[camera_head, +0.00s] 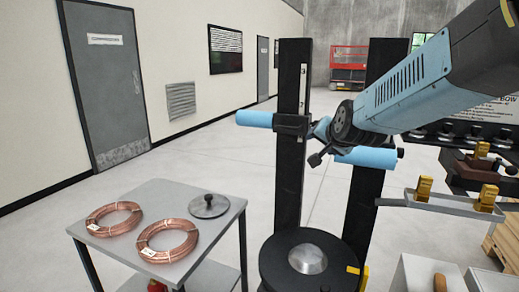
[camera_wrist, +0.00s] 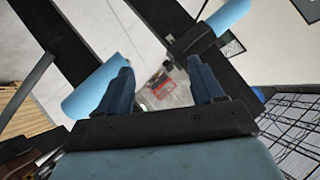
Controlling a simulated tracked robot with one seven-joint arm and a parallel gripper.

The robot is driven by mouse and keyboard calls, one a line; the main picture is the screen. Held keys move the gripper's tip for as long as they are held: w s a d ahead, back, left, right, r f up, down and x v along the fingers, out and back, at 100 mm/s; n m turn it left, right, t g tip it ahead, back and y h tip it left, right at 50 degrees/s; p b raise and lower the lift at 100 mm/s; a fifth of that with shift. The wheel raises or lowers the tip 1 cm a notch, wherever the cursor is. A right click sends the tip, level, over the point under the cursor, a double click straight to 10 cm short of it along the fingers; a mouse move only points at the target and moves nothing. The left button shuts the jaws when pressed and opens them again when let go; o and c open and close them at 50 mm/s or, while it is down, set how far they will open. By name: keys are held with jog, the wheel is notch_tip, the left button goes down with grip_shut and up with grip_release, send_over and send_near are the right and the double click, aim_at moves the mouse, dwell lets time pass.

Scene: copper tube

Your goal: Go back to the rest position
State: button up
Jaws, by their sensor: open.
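My gripper (camera_head: 317,143) hangs at the end of my blue and black arm, in front of the black two-post stand (camera_head: 290,190) in the head view. In the wrist view my gripper (camera_wrist: 163,78) has two dark blue fingers spread apart, with nothing between them but distant floor. Two copper tube coils, a left one (camera_head: 97,229) and a right one (camera_head: 148,254), lie flat on the grey table (camera_head: 185,195) at lower left, apart from my gripper. A round grey disc with a knob (camera_head: 209,206) lies behind them.
A light blue roller (camera_head: 254,118) projects from the left post, and another (camera_head: 367,157) is close below my arm. A bench with yellow clamps (camera_head: 425,189) stands right. Floor behind the table is clear.

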jog(key=s+d+f+n+g, duration=0.1)
jog(key=s+d+n+g, duration=0.2)
jog(key=s, duration=0.9)
jog(key=s+d+f+n+g+h, duration=0.1)
jog(key=s+d+f+n+g, duration=0.1)
jog(key=s, duration=1)
jog(key=shift+s+d+n+g, duration=0.25)
jog(key=shift+d+n+g, duration=0.5)
jog(key=shift+g, duration=0.15)
